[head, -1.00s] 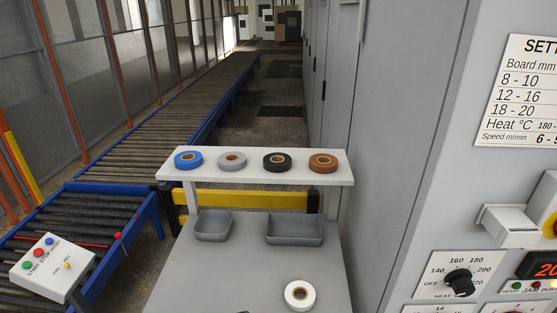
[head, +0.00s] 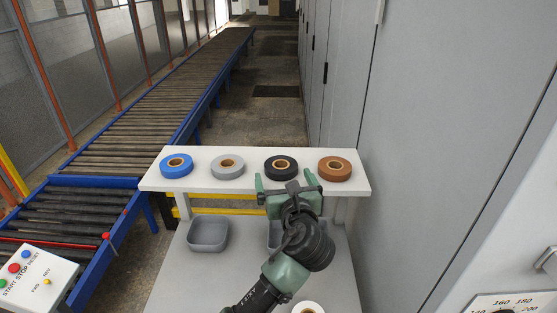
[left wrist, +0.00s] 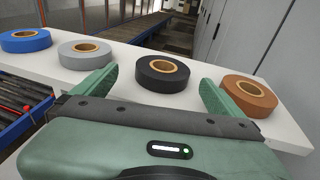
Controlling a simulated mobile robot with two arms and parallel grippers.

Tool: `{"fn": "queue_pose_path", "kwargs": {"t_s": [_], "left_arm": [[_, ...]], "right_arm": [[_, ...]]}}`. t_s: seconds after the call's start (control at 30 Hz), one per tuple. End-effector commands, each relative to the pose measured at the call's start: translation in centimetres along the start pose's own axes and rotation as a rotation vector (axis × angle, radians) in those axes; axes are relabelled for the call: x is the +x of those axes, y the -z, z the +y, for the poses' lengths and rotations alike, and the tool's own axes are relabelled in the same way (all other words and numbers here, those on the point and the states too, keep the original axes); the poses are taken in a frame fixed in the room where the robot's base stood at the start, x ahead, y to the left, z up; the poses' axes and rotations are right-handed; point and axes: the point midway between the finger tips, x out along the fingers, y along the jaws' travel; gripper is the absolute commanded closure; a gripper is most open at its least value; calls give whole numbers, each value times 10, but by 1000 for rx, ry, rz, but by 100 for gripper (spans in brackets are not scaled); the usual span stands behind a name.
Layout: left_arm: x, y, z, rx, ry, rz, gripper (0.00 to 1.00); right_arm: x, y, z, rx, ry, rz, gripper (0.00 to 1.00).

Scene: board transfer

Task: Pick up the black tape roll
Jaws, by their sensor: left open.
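The black tape roll (head: 281,168) lies flat on the white raised shelf (head: 212,182), third from the left in a row of rolls. It also shows in the left wrist view (left wrist: 151,80), ahead of and between the two fingers. My left gripper (head: 287,182) is open and empty at the shelf's front edge, just short of the black roll. In the left wrist view the green fingers of my left gripper (left wrist: 158,90) are spread, one on each side of the roll's near edge. My right gripper is not in view.
A grey roll (head: 227,167) and a blue roll (head: 176,166) lie left of the black roll; a brown roll (head: 335,169) lies close on its right. Below are a grey bin (head: 208,233) and a white roll (head: 308,307). Tall grey cabinets (head: 420,130) stand at the right.

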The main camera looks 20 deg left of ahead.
Motion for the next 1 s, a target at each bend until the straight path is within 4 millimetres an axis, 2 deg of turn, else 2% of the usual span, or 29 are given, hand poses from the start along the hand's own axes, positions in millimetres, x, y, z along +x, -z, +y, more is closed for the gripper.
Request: {"fn": "queue_pose_path", "kwargs": {"t_s": [0.23, 0.33, 0.57, 0.7, 0.9, 0.93, 1.0], "left_arm": [[24, -1, 0, 0, -1, 1, 0], [34, 0, -2, 0, -1, 1, 0], [67, 4, -6, -1, -2, 3, 0], [77, 6, -6, -2, 0, 3, 0], [77, 7, -6, -3, 1, 3, 0], [77, 7, -6, -3, 1, 3, 3], [77, 7, -6, -3, 1, 3, 22]], "right_arm": [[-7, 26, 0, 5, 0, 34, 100], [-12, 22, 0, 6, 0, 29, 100], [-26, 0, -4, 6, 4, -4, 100], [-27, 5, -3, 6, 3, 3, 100], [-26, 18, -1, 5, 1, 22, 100], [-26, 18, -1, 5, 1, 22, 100], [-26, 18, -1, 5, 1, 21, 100]]}}
